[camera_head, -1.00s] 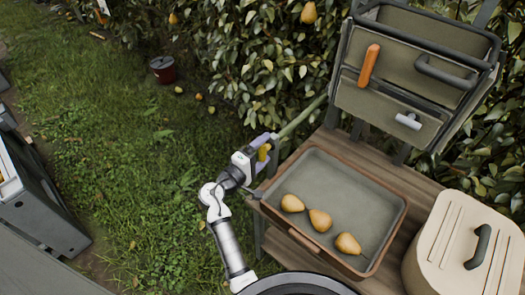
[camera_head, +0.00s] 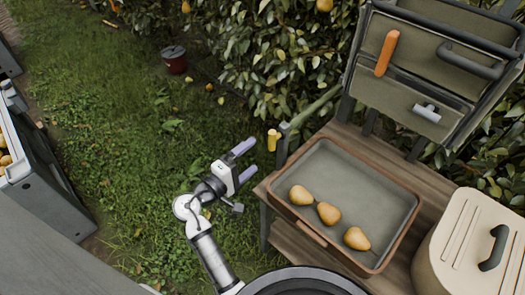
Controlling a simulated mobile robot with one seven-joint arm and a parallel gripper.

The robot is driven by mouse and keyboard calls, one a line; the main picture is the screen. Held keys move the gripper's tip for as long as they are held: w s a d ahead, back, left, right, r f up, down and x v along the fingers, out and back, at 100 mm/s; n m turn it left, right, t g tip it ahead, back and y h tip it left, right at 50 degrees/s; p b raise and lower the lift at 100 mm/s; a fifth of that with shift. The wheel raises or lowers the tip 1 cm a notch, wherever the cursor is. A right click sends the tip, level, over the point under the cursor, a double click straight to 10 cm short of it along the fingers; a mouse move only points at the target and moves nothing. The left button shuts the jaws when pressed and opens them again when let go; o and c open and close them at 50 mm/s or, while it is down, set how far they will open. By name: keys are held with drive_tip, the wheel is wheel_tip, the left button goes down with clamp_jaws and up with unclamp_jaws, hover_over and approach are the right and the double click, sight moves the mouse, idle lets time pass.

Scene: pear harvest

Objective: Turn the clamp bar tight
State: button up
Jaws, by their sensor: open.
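A short yellow bar (camera_head: 273,139), which looks like the clamp bar, stands roughly upright at the lower end of a grey-green pole (camera_head: 315,107), beside the table's left corner. A dark grey clamp part (camera_head: 283,143) sits just right of it. My gripper (camera_head: 248,160) is open and empty, left of and a little below the yellow bar. Its two pale purple fingers point toward the bar, with a gap between them and it. The bar is too small in view to tell how tight it is.
A brown-rimmed tray (camera_head: 402,237) with three pears lies on the wooden table (camera_head: 408,168), right of my gripper. A cream box (camera_head: 455,268) stands at right. Above is a rack panel (camera_head: 440,55). Grass is open to the left, with a dark red bucket (camera_head: 175,63) farther back.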

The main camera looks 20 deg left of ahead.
drive_tip(key=v, duration=0.4)
drive_tip(key=shift+b, duration=0.3)
